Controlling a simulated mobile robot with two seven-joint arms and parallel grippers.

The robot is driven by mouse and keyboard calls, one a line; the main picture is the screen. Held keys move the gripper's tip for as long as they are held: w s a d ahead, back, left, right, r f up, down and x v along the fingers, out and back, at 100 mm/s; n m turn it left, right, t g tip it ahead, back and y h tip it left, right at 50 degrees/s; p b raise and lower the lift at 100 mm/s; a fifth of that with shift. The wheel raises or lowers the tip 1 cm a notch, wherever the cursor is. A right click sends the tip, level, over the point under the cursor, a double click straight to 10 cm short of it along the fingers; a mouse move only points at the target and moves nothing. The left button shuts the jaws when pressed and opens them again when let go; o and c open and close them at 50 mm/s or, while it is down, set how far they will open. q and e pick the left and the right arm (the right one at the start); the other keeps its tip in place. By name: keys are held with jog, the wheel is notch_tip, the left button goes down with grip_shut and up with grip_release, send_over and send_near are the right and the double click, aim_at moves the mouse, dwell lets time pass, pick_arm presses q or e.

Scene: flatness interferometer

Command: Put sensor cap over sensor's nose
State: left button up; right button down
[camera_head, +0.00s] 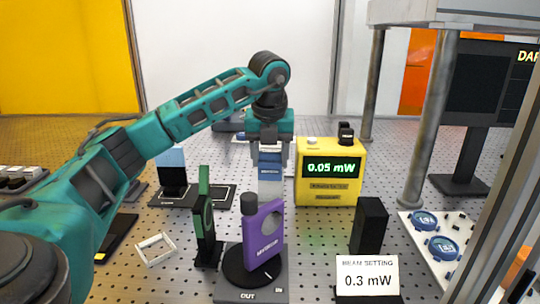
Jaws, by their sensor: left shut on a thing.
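My left gripper (270,170) points straight down near the middle of the head view, left of the yellow power meter (329,190) reading 0.05 mW. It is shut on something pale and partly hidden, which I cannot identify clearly. A purple plate-like unit (264,236) stands upright in front of and below the gripper, with a dark cylinder (249,203) at its upper left. It sits on a round black base marked OUT and IN. I cannot tell for certain which part is the sensor's nose or whether the held thing is the cap. My right gripper is out of view.
A green upright mount (204,225) stands left of the purple unit. A black block (369,224) stands behind a 0.3 mW sign (367,276). A white frame (155,249) lies at left. A grey post (429,120) and a tray with blue discs (442,247) are at right.

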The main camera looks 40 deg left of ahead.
pick_arm(q)
jog(key=shift+f, duration=0.35)
jog(key=o, duration=1)
jog(key=shift+r+p, duration=2.15)
jog(key=shift+r, duration=0.3)
jog(key=shift+r+p, duration=0.65)
jog(key=shift+r, duration=0.45)
jog(key=shift+f, duration=0.1)
